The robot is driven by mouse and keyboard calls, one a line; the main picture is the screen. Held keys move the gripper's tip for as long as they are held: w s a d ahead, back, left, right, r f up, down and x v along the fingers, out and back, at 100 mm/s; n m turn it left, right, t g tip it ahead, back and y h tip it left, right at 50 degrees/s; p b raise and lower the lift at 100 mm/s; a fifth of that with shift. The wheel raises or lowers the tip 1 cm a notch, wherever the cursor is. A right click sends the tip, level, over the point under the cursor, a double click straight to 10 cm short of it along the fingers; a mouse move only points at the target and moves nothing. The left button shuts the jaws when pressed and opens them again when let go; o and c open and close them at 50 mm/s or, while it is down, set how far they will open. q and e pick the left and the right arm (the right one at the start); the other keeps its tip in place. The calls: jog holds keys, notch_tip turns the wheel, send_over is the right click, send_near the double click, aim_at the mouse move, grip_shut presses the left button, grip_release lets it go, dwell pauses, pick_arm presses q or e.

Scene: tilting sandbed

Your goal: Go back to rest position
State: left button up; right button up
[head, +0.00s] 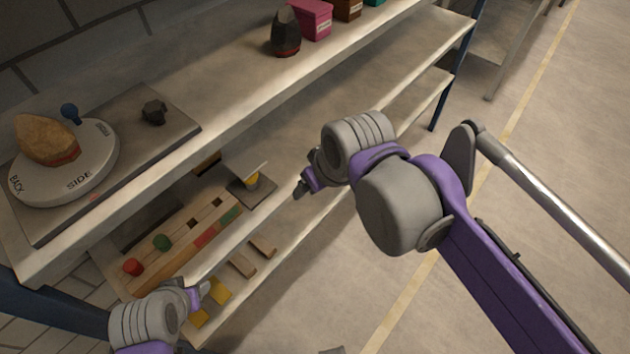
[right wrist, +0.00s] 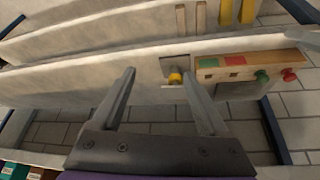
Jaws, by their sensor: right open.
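My right gripper (head: 303,186) reaches in from the right in the head view and hangs in front of the shelf unit, clear of its boards. In the right wrist view its two fingers (right wrist: 160,100) are spread wide with nothing between them in their grasp; the shelf and a yellow piece (right wrist: 175,78) show beyond. My left gripper (head: 198,294) is low at the left in the head view, near the front edge of a lower shelf. Its fingers are small and partly overlapped there, so its opening is unclear.
The top shelf (head: 230,125) holds a round white turntable (head: 100,175) with a tan rock, a dark bottle-shaped object (head: 285,32) and a pink box (head: 311,20). A wooden block board (head: 185,262) with red and green pieces lies lower. Open floor (head: 540,150) lies right.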

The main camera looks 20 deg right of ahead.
dwell(0.3)
jog(key=s+d+f+m, duration=0.1)
jog(key=s+d+f, duration=0.1)
jog(key=s+f, duration=0.1)
jog(key=s+d+f+m+h, duration=0.1)
jog(key=s+d+f, duration=0.1)
jog(key=f, duration=0.4)
jog(key=s+d+f+m, duration=0.1)
jog(key=s+d+f, duration=0.2)
jog(key=f, duration=0.2)
jog(key=shift+s+f+m+t, duration=0.25)
jog(key=shift+s+m+t, duration=0.05)
jog(key=shift+s+t, duration=0.1)
jog(key=shift+w, duration=0.1)
